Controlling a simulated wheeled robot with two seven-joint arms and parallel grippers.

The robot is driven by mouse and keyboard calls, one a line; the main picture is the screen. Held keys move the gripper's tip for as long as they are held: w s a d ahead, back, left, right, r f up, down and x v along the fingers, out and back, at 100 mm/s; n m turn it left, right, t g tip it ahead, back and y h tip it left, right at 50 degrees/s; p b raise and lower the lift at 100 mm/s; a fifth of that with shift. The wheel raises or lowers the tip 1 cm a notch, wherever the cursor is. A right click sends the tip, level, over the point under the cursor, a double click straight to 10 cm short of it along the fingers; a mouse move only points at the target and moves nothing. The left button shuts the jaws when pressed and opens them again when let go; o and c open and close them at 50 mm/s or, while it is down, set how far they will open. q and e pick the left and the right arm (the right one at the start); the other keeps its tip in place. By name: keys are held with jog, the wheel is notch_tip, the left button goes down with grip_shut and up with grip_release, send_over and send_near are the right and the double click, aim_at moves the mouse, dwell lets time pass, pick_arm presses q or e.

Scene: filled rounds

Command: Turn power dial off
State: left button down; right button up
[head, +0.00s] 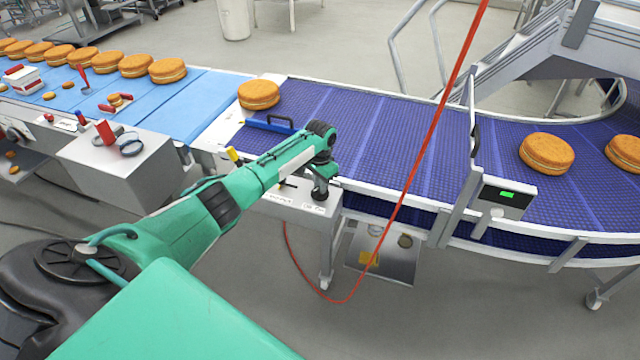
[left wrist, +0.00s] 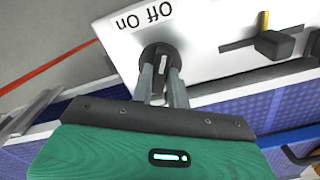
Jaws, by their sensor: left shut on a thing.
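The power dial (left wrist: 159,55) is a round dark knob on a white control box, under the printed words "Off" and "On", which appear upside down in the left wrist view. A short white mark on it runs roughly up and down the picture, towards "Off"; which end points is unclear. My left gripper (left wrist: 162,82) is shut on the dial, one finger on each side. In the head view my left gripper (head: 320,193) reaches down onto the right end of the control box (head: 290,199), largely hiding the dial. My right gripper is out of view.
A red cable (head: 425,150) hangs right of my gripper. A blue handled piece (head: 270,125) lies at the belt's edge.

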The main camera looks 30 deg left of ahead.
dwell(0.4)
pick_arm(q)
jog(key=c, duration=1.4)
grip_release()
jog(key=shift+o, duration=0.2)
jog(key=shift+r, duration=0.15)
jog(key=shift+r, duration=0.3)
notch_tip(320, 180, up, 13)
jog(key=b, duration=0.3)
jog(key=shift+b, duration=0.35)
